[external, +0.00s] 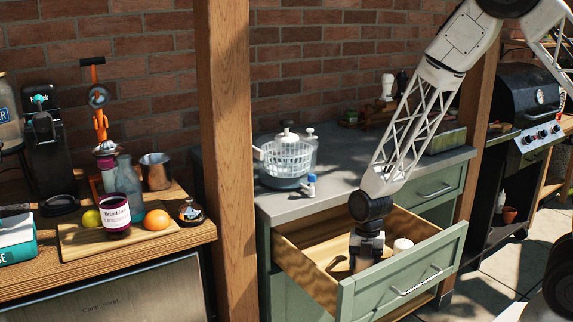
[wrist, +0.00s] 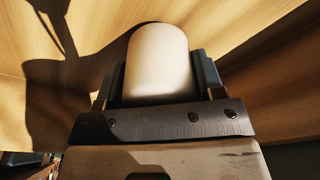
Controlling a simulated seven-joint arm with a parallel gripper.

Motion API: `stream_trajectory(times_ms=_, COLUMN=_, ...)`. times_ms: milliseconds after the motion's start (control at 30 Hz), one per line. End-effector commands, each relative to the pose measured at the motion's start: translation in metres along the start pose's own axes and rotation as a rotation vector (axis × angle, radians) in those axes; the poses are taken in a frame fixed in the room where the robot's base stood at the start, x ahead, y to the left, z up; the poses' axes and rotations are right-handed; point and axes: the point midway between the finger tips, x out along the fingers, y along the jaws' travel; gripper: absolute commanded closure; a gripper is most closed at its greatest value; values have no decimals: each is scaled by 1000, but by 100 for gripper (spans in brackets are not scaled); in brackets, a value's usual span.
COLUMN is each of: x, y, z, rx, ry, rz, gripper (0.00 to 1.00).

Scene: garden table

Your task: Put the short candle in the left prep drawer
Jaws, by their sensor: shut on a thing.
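The short candle (wrist: 160,65) is a white cylinder with a rounded end. In the wrist view it sits between the two dark fingers of my gripper (wrist: 158,85), which is shut on it. In the external view my gripper (external: 367,252) is down inside the open left prep drawer (external: 384,278), between its wooden walls. A small white piece just right of the gripper, low in the drawer, looks like the candle (external: 402,245). The drawer has a green front and is pulled well out. I cannot tell whether the candle touches the drawer floor.
A closed green drawer (external: 437,190) is behind at the right. A wooden post (external: 226,150) stands left of the cabinet.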

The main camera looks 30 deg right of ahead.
Motion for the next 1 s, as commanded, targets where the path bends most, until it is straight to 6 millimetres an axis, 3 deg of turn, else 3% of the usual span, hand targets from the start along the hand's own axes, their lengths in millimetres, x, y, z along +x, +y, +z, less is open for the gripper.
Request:
stream_trajectory(times_ms=500, x=6, y=0, z=1, rx=-1, ry=0, rz=-1, gripper=70)
stream_trajectory(times_ms=533, x=6, y=0, z=1, rx=-1, ry=0, rz=-1, gripper=33)
stream_trajectory(times_ms=667, x=6, y=0, z=1, rx=-1, ry=0, rz=-1, gripper=13)
stream_trajectory(times_ms=1000, x=4, y=0, z=1, rx=-1, ry=0, rz=0, gripper=12)
